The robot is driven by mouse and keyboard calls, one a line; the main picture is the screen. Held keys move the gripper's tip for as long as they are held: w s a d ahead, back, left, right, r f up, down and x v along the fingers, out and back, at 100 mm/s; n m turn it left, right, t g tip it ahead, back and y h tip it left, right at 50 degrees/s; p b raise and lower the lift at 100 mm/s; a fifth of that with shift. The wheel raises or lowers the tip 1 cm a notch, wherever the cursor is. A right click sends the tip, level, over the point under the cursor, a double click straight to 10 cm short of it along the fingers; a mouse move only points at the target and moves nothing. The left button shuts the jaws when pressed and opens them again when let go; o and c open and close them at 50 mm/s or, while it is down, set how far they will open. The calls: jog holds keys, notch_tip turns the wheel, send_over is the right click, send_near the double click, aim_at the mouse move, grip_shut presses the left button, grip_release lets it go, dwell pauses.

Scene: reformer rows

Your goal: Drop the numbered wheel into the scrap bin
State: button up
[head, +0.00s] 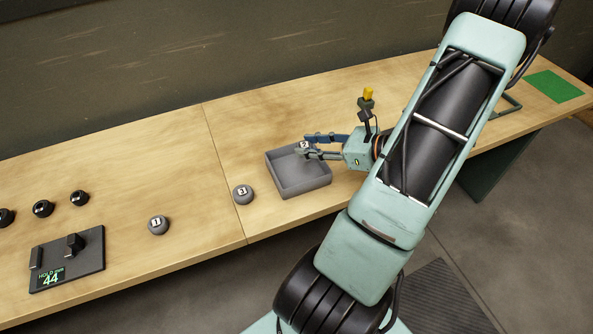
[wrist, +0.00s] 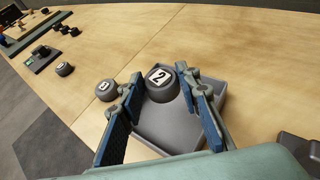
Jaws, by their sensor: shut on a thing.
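A grey wheel numbered 2 (wrist: 161,84) is held between the fingers of my gripper (wrist: 163,92), its number plate facing up. I cannot tell how high the wheel is above the bin floor.
Grey wheels numbered 3 (head: 243,194) and 1 (head: 158,225) stand on the wooden bench left of the bin. Several black wheels (head: 42,208) stand farther left, near a dark device with a display (head: 67,259) reading 44. A green patch (head: 553,86) lies at the far right.

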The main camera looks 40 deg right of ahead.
notch_tip(320, 180, down, 5)
jog(key=b, duration=0.3)
jog(key=shift+f, duration=0.1)
jog(key=o, duration=1.3)
jog(key=shift+o, duration=0.2)
jog(key=v, duration=1.2)
